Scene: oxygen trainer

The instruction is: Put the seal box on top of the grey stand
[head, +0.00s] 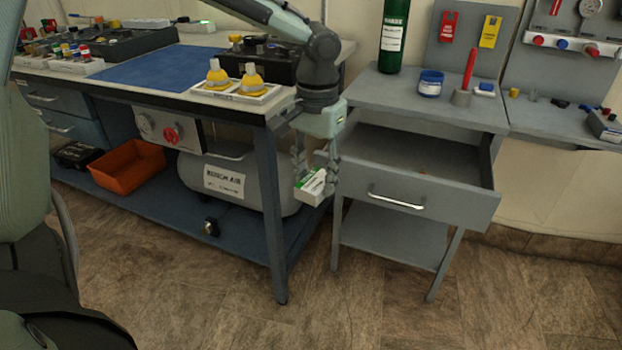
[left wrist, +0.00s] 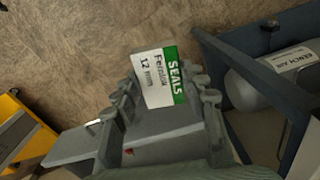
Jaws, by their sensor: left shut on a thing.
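The seal box (head: 312,187) is a small white box with a green band. In the left wrist view the seal box (left wrist: 155,78) shows its "SEALS" and "12 mm" label. My left gripper (head: 315,178) is shut on it and holds it in the air, tilted, between the workbench and the grey stand. It also shows in the left wrist view (left wrist: 165,98), with a finger on each side of the box. The grey stand (head: 398,98) is on the right, its top higher than the box. Its drawer (head: 440,198) is pulled open. My right gripper is not in view.
On the stand's top are a green cylinder (head: 394,38), a blue-lidded tub (head: 430,83) and a red rod in a grey base (head: 461,98). The top's front left part is clear. The workbench (head: 185,100) with yellow-topped items (head: 252,80) stands left.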

